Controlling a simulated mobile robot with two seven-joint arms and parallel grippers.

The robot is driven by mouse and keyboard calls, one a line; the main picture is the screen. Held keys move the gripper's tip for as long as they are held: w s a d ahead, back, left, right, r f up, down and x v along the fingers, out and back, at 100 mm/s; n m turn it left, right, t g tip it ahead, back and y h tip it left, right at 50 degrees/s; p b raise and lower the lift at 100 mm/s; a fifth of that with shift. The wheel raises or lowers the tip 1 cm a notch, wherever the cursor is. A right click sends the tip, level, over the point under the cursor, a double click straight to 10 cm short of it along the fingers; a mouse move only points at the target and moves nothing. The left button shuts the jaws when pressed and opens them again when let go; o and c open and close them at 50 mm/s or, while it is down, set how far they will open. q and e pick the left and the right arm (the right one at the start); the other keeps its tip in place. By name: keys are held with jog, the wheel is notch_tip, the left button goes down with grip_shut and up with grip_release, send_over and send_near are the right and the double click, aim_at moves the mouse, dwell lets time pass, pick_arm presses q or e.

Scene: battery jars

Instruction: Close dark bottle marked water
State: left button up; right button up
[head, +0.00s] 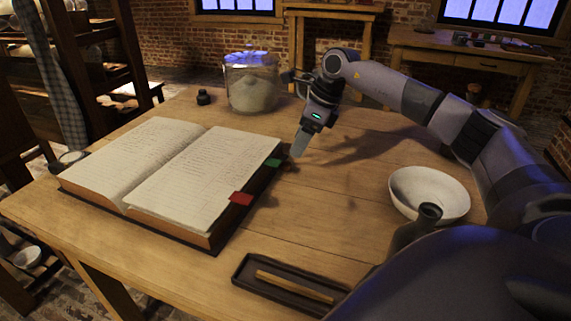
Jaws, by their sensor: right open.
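A dark bottle (405,237) stands at the right front of the table, in front of the white bowl. Its narrow neck and round mouth show, and no stopper is visible on it. My own arm hides its lower part, and I can read no label. My right gripper (300,144) is over the table's middle, by the right edge of the open book, far from the bottle. It is open and appears empty. A small dark patch (289,166) lies just below its fingertips, too unclear to identify. My left gripper is out of view.
A large open book (165,165) with red and green tabs covers the table's left. A glass jar (251,85) and a small dark pot (204,97) stand at the back. A white bowl (425,185) is right; a dark tray (262,285) is in front. The middle is clear.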

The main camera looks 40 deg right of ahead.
aim_at(288, 164)
jog(key=shift+w+d+f, duration=0.2)
jog(key=shift+w+d, duration=0.1)
jog(key=shift+w, duration=0.05)
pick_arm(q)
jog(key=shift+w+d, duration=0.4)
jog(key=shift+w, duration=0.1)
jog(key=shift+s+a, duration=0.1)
pick_arm(e)
jog(key=shift+a+f, duration=0.1)
jog(key=shift+f, duration=0.1)
jog(key=b+x, duration=0.1)
jog(key=x, duration=0.4)
jog(key=shift+w+a+f, duration=0.1)
jog(key=shift+w+f, duration=0.05)
jog(key=shift+f, duration=0.25)
jog(key=shift+w+f, duration=0.1)
jog(key=shift+f, duration=0.15)
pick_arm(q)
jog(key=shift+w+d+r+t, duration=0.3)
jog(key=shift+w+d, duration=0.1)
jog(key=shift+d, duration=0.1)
pick_arm(e)
jog(key=shift+a+f, duration=0.1)
jog(key=shift+f, duration=0.05)
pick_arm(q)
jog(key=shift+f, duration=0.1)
